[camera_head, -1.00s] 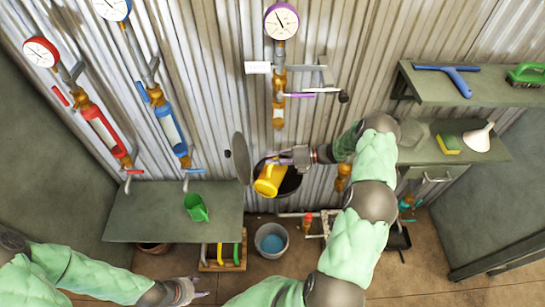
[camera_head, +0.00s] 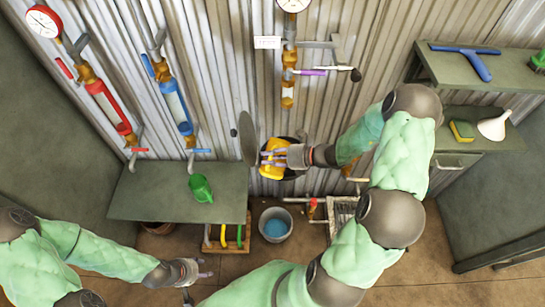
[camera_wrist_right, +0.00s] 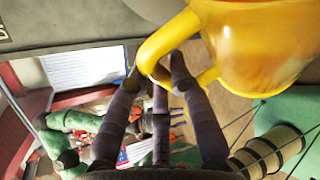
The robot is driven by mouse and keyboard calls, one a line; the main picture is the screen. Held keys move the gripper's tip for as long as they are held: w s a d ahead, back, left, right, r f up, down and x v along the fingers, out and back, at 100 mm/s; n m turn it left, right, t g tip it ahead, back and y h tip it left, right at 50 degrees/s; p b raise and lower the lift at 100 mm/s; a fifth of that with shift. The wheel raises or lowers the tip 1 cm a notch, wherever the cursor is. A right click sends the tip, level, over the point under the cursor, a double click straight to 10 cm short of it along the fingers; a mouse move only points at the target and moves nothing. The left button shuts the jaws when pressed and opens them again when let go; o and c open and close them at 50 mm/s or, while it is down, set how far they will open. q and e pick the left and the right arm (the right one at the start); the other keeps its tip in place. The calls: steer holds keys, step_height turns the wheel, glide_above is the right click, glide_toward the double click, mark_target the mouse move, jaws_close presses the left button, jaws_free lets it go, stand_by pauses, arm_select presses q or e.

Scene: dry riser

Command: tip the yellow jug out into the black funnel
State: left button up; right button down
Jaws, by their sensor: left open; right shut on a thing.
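The yellow jug (camera_head: 269,172) is in front of the black funnel (camera_head: 292,172), a dark round opening at the wall with a grey lid (camera_head: 247,138) open on its left. My right gripper (camera_head: 273,158) is shut on the jug's handle, and its fingers cover part of the jug. The right wrist view shows the jug's glossy body (camera_wrist_right: 265,45) and the fingers (camera_wrist_right: 160,75) around its handle. I cannot tell the jug's exact tilt or see anything flowing from it. My left gripper (camera_head: 207,269) is open and empty at lower left.
A green scoop (camera_head: 201,188) lies on the left shelf (camera_head: 140,195). A grey bucket (camera_head: 287,219) of bluish liquid stands on the floor below the funnel. Pipes with gauges run up the wall. Right shelves hold a blue squeegee (camera_head: 475,58), sponge (camera_head: 461,130) and white funnel (camera_head: 494,125).

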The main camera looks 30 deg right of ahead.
steer(key=f+n+b, duration=0.1)
steer(key=b, duration=0.2)
steer(key=a+f+n+t+h+b, duration=0.1)
steer(key=b, duration=0.2)
steer(key=shift+s+a+f+n+h, duration=0.15)
steer(key=shift+s+f+n+h, duration=0.15)
steer(key=shift+s, duration=0.1)
steer(key=n+h+b, duration=0.1)
steer(key=b, duration=0.2)
steer(key=n+t+b, duration=0.1)
steer(key=b, duration=0.2)
steer(key=shift+w+d+n+t+h+b, duration=0.2)
steer(key=shift+d+n+t+h+b, duration=0.1)
steer(key=shift+h+b, duration=0.1)
steer(key=shift+d+r+n+b, duration=0.1)
steer(key=shift+n+b, duration=0.3)
steer(key=shift+b, duration=0.4)
steer(key=shift+w, duration=0.1)
